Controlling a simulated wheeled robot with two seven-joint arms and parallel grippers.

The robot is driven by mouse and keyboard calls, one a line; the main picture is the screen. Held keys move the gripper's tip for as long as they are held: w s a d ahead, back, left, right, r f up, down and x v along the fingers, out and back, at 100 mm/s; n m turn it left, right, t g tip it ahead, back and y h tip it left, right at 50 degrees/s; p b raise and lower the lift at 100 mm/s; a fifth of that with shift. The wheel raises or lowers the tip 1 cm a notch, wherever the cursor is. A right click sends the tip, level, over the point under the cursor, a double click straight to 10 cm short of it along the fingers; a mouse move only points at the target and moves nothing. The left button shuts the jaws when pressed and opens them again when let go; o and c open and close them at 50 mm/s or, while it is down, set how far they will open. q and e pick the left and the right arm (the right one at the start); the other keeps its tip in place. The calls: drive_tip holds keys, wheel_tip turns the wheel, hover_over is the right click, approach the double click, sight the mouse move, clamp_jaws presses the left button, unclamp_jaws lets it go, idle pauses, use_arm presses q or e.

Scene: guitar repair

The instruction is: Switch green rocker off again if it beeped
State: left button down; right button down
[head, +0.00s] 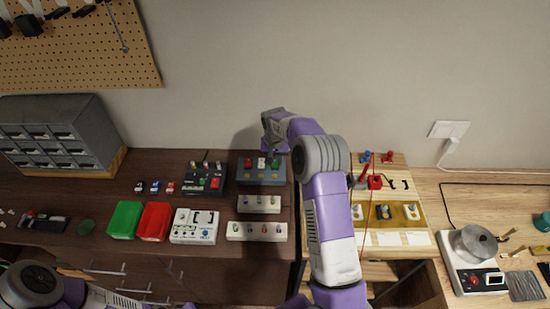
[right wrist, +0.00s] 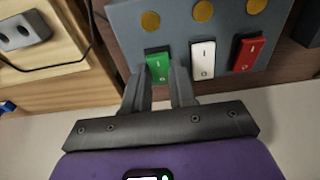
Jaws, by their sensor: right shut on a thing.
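The grey-blue switch box (head: 262,178) stands at the back of the dark bench, with a green, a white and a red rocker in a row. In the right wrist view, the green rocker (right wrist: 158,66) lies between the fingertips of my right gripper (right wrist: 162,78), which is shut on it. The white rocker (right wrist: 202,60) and the red rocker (right wrist: 248,54) are beside it and untouched. I cannot tell which way the green rocker is tipped. Of my left arm only links show at the lower left in the head view; its gripper is not in view.
A dark box with switches (head: 203,180) stands left of the switch box. White switch strips (head: 257,232) lie in front. A wooden board (head: 400,240) and a scale with a pot (head: 473,244) are right.

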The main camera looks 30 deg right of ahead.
sight(275, 165)
drive_tip(key=c, duration=0.9)
unclamp_jaws()
drive_tip(key=shift+r, duration=0.1)
drive_tip(key=r, duration=0.7)
drive_tip(key=shift+s+a+r+p, duration=0.2)
drive_tip(key=shift+s+p, duration=0.1)
drive_tip(key=shift+p, duration=0.1)
